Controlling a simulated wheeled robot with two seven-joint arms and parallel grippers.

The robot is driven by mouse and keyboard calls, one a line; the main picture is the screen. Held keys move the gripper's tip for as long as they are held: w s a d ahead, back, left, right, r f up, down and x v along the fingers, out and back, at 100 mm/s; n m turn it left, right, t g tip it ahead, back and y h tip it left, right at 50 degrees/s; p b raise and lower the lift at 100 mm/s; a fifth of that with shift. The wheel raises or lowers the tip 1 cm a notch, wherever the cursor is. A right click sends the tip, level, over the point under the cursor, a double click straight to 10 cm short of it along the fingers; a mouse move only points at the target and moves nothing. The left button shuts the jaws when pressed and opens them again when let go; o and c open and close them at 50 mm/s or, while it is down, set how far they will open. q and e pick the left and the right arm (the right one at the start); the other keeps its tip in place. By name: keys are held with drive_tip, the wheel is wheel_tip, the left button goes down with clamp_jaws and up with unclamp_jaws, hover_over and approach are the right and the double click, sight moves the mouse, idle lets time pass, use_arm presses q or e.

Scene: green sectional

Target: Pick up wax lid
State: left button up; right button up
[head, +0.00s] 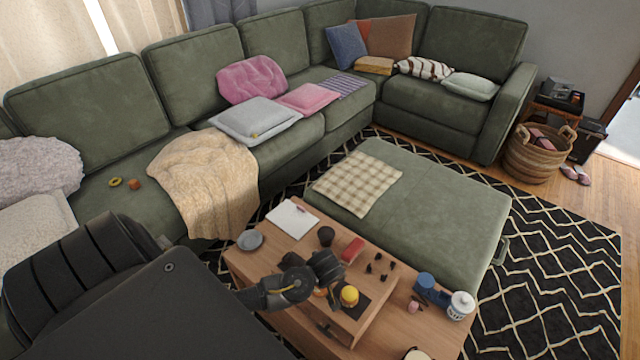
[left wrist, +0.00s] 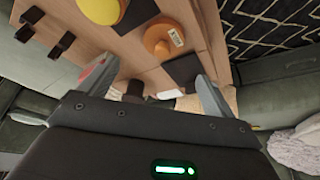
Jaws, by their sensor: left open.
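No lid is labelled as wax, so I cannot tell for certain which piece it is. A round orange lid-like piece with a knob and a pale label (left wrist: 160,40) lies on the wooden table, beyond my fingers in the left wrist view. A yellow round piece (left wrist: 99,9) sits near it; in the head view a yellow round piece (head: 349,295) rests near a dark pad. My left gripper (head: 326,266) is over the table, its fingers (left wrist: 157,75) apart with nothing between them. It partly hides the orange piece in the head view. My right gripper is in neither view.
The wooden table (head: 283,248) also carries a red block (head: 352,250), a dark cup (head: 326,236), a notepad (head: 292,218), a grey dish (head: 250,240), small black pieces, a blue item (head: 426,281) and a white jar (head: 461,305). A green ottoman (head: 440,205) stands behind it.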

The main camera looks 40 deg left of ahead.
use_arm(q)
drive_tip(key=shift+s+x, duration=0.2)
drive_tip(key=shift+x, duration=3.75)
drive_tip(key=c, duration=1)
